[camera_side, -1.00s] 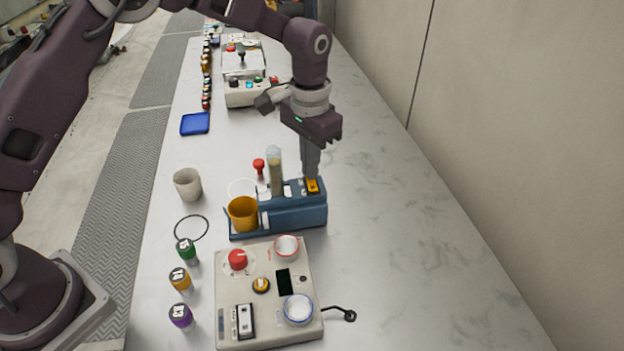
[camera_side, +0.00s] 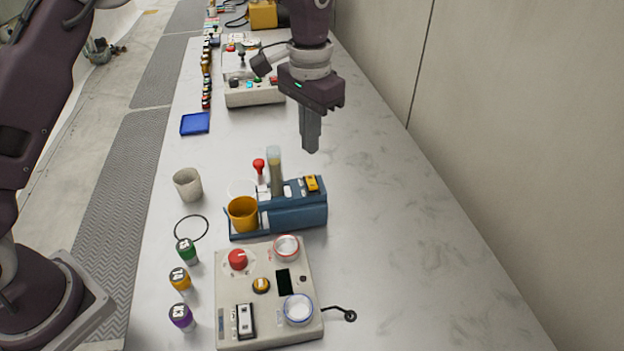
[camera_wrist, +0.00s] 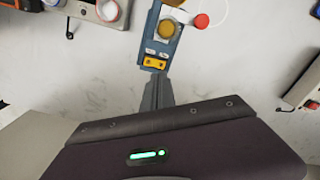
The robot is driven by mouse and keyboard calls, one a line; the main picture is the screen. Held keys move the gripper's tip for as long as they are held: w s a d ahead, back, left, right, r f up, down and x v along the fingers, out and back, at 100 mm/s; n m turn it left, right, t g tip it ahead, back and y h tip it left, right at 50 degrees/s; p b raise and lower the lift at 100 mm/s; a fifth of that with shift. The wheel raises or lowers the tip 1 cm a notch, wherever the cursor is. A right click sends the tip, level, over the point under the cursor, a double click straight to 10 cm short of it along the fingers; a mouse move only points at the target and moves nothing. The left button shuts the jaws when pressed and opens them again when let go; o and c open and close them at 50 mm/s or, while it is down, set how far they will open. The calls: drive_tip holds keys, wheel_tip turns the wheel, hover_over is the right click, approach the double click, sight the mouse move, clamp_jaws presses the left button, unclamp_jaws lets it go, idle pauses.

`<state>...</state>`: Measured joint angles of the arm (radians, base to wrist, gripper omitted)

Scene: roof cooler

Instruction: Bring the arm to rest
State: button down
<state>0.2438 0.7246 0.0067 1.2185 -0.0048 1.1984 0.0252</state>
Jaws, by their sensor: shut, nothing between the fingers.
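My gripper (camera_side: 311,146) hangs shut and empty in the air above the white table, just beyond the blue machine. Its fingers point down. The blue machine (camera_side: 300,211) has an orange rocker switch (camera_side: 312,184) on its right end, an orange cup (camera_side: 243,214) at its left and a tall clear tube (camera_side: 274,172) standing at its back. In the wrist view the shut fingertips (camera_wrist: 160,80) show close to the orange switch (camera_wrist: 154,62) in the picture, but the side view shows them apart from it.
A beige control box (camera_side: 262,320) stands in front, with several small capped jars (camera_side: 180,279) to its left. A grey cup (camera_side: 187,184), a blue tray (camera_side: 195,123) and another control box (camera_side: 252,93) stand farther back. The table's right side is clear, beside a wall.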

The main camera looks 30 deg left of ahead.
drive_tip(key=shift+r, duration=0.25)
drive_tip(key=s+a+r+n+t, duration=0.1)
drive_tip(key=s+a+r, duration=0.3)
drive_tip(key=s+r, duration=0.25)
drive_tip(key=s+a+r+t, duration=0.2)
drive_tip(key=s+a+r, duration=0.1)
drive_tip(key=s+r, duration=0.35)
drive_tip(key=s+a+f+n+t, duration=0.1)
drive_tip(key=s+a, duration=0.1)
drive_tip(key=s, duration=0.7)
drive_tip(key=s+a+f+n+t, duration=0.1)
drive_tip(key=s+a+f, duration=0.1)
drive_tip(key=s, duration=0.7)
drive_tip(key=shift+a+t, duration=0.15)
drive_tip(key=shift+t, duration=0.15)
